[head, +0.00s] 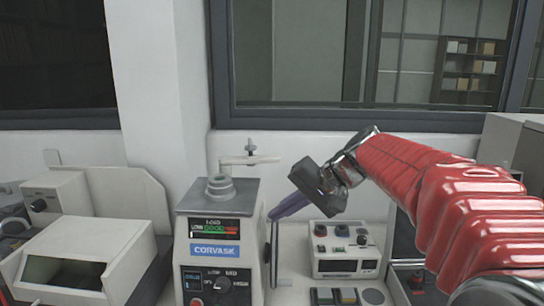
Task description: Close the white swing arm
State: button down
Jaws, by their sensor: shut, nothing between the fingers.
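The white swing arm (240,160) is at the top rear of the mounting press (215,262) marked CORVASK. It reaches to the right from behind the grey stepped ring (220,187) on the press top and carries a small dark screw knob. The ring's top is not covered by the arm. My gripper (271,216) has purple fingers, shut and empty. It points left and down, just right of the press's upper body and lower than the swing arm. In this view it is apart from the swing arm; its depth relative to the press is hard to tell.
A thin upright lever (275,255) stands at the press's right side, under my fingertips. A white control box (344,250) with knobs is to the right. A white machine with a dark window (65,272) is at left. The wall and window are behind.

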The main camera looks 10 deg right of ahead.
jog(key=w+d+r+m+t+y, duration=0.1)
jog(key=w+d+r+t+y, duration=0.1)
jog(key=w+d, duration=0.5)
jog(key=w+d+r+m+t+y, duration=0.1)
jog(key=w+d+r+t+y, duration=0.2)
jog(key=w, duration=1.2)
jog(key=d+y, duration=0.2)
jog(key=d, duration=0.3)
jog(key=shift+w+d+m, duration=0.25)
jog(key=shift+w+m, duration=0.05)
jog(key=w+a, duration=0.2)
jog(key=a, duration=0.7)
jog(key=shift+a, duration=0.15)
jog(key=shift+s+a, duration=0.1)
jog(key=shift+a, duration=0.05)
